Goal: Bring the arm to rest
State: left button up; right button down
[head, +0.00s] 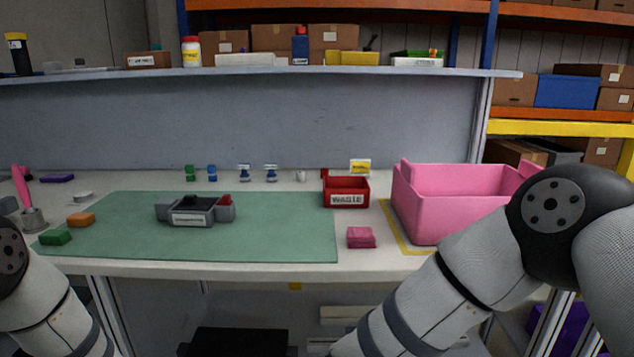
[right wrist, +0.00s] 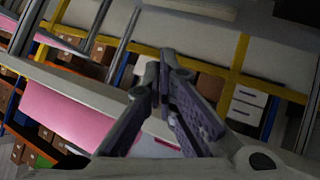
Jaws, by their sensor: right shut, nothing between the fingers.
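My right arm (head: 475,255) reaches in from the right of the head view, in front of the table's right end and partly across the big pink bin. Its gripper is outside the head view. In the right wrist view my right gripper (right wrist: 161,62) is shut and empty, its fingertips together. The fingers hang in free space, with the pink bin (right wrist: 65,118) and the table edge behind them, apart from them. My left arm (head: 45,305) shows only as links at the lower left of the head view. The left gripper is not in view.
A grey dashboard module (head: 195,211) sits on the green mat (head: 285,238). A small red bin (head: 346,191), a pink block (head: 361,237) and the large pink bin (head: 425,205) stand to its right. Small coloured parts line the back and left. A shelf (head: 250,73) runs above.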

jog(key=s+d+f+n+g+y, duration=0.1)
jog(key=s+d+f+g+y, duration=0.15)
jog(key=s+f, duration=0.55)
jog(key=s+d+f+n+g+y, duration=0.1)
jog(key=s+d+f+g, duration=0.15)
jog(key=s+f, duration=0.55)
pick_arm(q)
jog(key=s+a+m+y+p, duration=0.1)
jog(key=s+a+m+y, duration=0.2)
jog(key=s+m, duration=1)
jog(key=s+y, duration=0.1)
jog(key=s, duration=1.3)
jog(key=shift+p, duration=0.4)
pick_arm(e)
jog(key=s+d+m+g, duration=0.1)
jog(key=s+d+g, duration=0.2)
jog(key=s, duration=1.1)
jog(key=s+d+r+g+y, duration=0.1)
jog(key=s+d+g, duration=0.3)
jog(key=s, duration=1.1)
jog(key=shift+s+m, duration=0.15)
jog(key=shift+m, duration=0.25)
